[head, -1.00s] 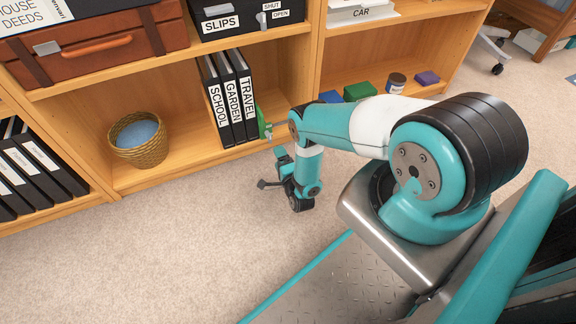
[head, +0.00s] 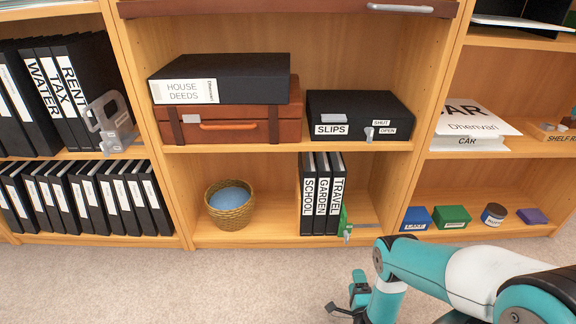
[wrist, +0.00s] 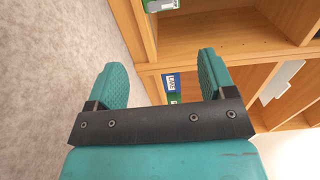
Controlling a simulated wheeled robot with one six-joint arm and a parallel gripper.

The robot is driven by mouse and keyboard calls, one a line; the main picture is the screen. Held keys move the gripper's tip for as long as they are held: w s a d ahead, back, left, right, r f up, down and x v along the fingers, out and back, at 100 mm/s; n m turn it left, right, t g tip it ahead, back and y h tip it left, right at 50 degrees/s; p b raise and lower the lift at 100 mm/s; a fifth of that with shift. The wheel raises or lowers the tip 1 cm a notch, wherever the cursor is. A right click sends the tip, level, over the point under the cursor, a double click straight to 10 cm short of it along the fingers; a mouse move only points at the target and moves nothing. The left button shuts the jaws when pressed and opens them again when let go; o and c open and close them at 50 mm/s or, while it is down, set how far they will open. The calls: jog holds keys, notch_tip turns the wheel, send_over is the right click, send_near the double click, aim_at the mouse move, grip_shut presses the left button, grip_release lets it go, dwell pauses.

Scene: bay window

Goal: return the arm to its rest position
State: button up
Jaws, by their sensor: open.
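My gripper (wrist: 163,80) shows in the wrist view with its two teal fingers spread wide apart and nothing between them. In the head view my teal and white arm (head: 420,265) reaches in from the lower right. It is folded down over the carpet in front of the bookcase, clear of the shelves. The wrist view shows carpet on the left and the shelving on the right beyond the fingers.
The bookcase (head: 285,149) spans the view. Its bottom shelf holds a wicker basket (head: 229,208), black binders (head: 321,190), a green item (head: 344,222), a blue box (head: 416,217), a green box (head: 452,216) and a jar (head: 493,213). The carpet (head: 150,285) at front left is clear.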

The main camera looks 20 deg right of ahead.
jog(key=w+a+r+n+g+y+p, duration=0.1)
jog(key=w+a+r+n+y, duration=0.2)
jog(key=w+r, duration=0.5)
jog(key=w+a+r+n+g+y, duration=0.2)
jog(key=w+a+r+n, duration=0.1)
jog(key=w+r, duration=0.55)
jog(key=w+a+r+n+g+y+p, duration=0.1)
jog(key=w+a+r+n+g+y, duration=0.2)
jog(key=r, duration=0.4)
jog(key=w+a+r+n+y, duration=0.1)
jog(key=w+a+r+n, duration=0.1)
jog(key=a+r, duration=0.45)
jog(key=s+a+r+n+g+y+p, duration=0.1)
jog(key=s+a+r+n+g, duration=0.3)
jog(key=s+r, duration=0.55)
jog(key=s+a+r+n+g+y+p, duration=0.15)
jog(key=s+a+r+n, duration=0.45)
jog(key=r, duration=0.7)
jog(key=s+d+r+n+g+h, duration=0.1)
jog(key=s+d+r+n+g, duration=0.25)
jog(key=s, duration=0.95)
jog(key=s+d+r+n+g+h, duration=0.15)
jog(key=s+r+n, duration=0.35)
jog(key=s, duration=0.8)
notch_tip(320, 180, up, 38)
jog(key=a+m+p, duration=0.1)
jog(key=p, duration=3.7)
jog(key=shift+w+g, duration=0.3)
jog(key=shift+g, duration=0.15)
